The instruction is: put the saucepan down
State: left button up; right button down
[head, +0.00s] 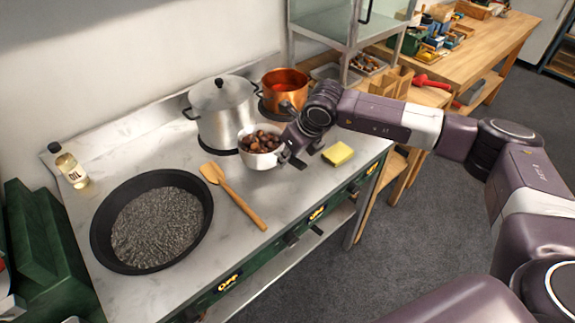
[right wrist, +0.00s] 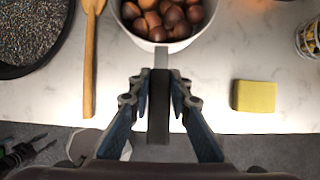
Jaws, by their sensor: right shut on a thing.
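A small white saucepan (head: 261,161) full of brown chestnuts (head: 263,140) is at the middle of the steel stove top, just right of the stockpot. My right gripper (head: 288,153) is at its right side, partly hiding it. In the right wrist view, the saucepan (right wrist: 148,45) is at the top and upright. Its grey handle (right wrist: 159,115) runs down between the fingers of my right gripper (right wrist: 156,88), which is shut on it. I cannot tell whether the pan's base touches the stove top. My left gripper is not in view.
A lidded stockpot (head: 222,112) and a copper pot (head: 284,88) stand behind. A wooden spatula (head: 238,200) and a wide black pan (head: 98,238) lie to the left, a yellow sponge (head: 338,154) to the right. An oil bottle (head: 72,170) stands far left.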

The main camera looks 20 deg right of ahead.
notch_tip(320, 180, down, 4)
jog(key=shift+w+r+p, duration=0.1)
jog(key=shift+r+p, duration=0.15)
jog(key=shift+p, duration=0.4)
jog(key=shift+f, duration=0.35)
jog(key=c, duration=2.2)
grip_release()
jog(key=shift+s+f, duration=0.2)
jog(key=shift+s, duration=0.05)
jog(key=o, duration=0.4)
jog(key=shift+r, duration=0.15)
jog(key=b+v, duration=0.3)
jog(key=v, duration=0.9)
